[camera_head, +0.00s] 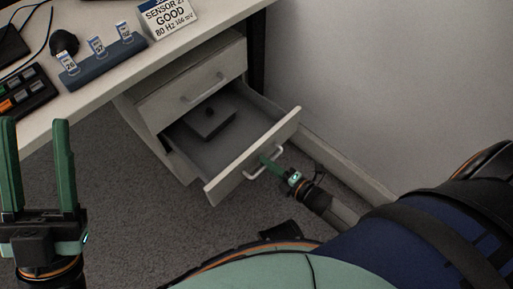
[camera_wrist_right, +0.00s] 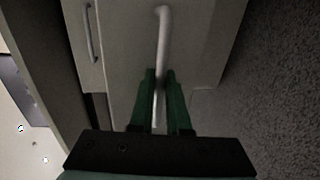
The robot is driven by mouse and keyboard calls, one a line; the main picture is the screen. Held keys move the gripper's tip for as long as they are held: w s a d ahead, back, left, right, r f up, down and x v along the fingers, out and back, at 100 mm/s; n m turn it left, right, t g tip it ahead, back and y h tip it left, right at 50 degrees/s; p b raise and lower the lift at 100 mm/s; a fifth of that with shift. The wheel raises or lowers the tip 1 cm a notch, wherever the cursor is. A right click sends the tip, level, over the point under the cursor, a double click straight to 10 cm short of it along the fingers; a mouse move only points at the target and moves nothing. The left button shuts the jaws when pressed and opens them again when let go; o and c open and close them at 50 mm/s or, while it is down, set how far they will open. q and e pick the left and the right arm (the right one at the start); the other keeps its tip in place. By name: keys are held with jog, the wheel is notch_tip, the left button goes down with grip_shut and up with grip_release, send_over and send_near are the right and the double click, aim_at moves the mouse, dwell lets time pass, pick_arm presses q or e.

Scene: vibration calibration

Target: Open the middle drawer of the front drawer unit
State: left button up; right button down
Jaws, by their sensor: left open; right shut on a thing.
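The drawer unit (camera_head: 146,108) stands under the desk. Its top drawer (camera_head: 178,100) is closed. The drawer below it, the middle drawer (camera_head: 237,166), is pulled well out, and a dark flat box with a small knob (camera_head: 208,123) lies inside. My right gripper (camera_head: 268,162) is shut on this drawer's bar handle (camera_head: 250,176). In the right wrist view the green fingers (camera_wrist_right: 160,76) sit on both sides of the handle (camera_wrist_right: 162,30). Any drawer below is hidden by the open one. My left gripper (camera_head: 37,124) is open and empty, upright at the left.
The desk top (camera_head: 105,85) holds a rack with tags (camera_head: 105,64), a sign (camera_head: 167,17), a dark keypad (camera_head: 22,95) and cables. A wall (camera_head: 390,90) with a baseboard runs close to the drawer's right. Grey carpet (camera_head: 140,220) is clear at the front left.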

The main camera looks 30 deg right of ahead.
pick_arm(q)
jog(key=shift+w+a+r+p, duration=0.1)
jog(key=shift+a+r+p, duration=0.05)
jog(key=shift+r+p, duration=0.45)
pick_arm(e)
jog(key=f+v, duration=0.1)
jog(key=v, duration=0.6)
jog(key=shift+s+d+f, duration=0.15)
jog(key=shift+s+f, duration=0.1)
jog(key=shift+s, duration=0.25)
jog(key=c, duration=1.2)
grip_release()
jog(key=shift+o, duration=0.2)
pick_arm(q)
jog(key=shift+r+m+p, duration=0.3)
jog(key=shift+r+p, duration=0.8)
jog(key=shift+r, duration=0.1)
pick_arm(e)
jog(key=v, duration=1.2)
jog(key=shift+s, duration=0.3)
pick_arm(q)
jog(key=shift+r, duration=0.1)
pick_arm(e)
jog(key=shift+w, duration=0.1)
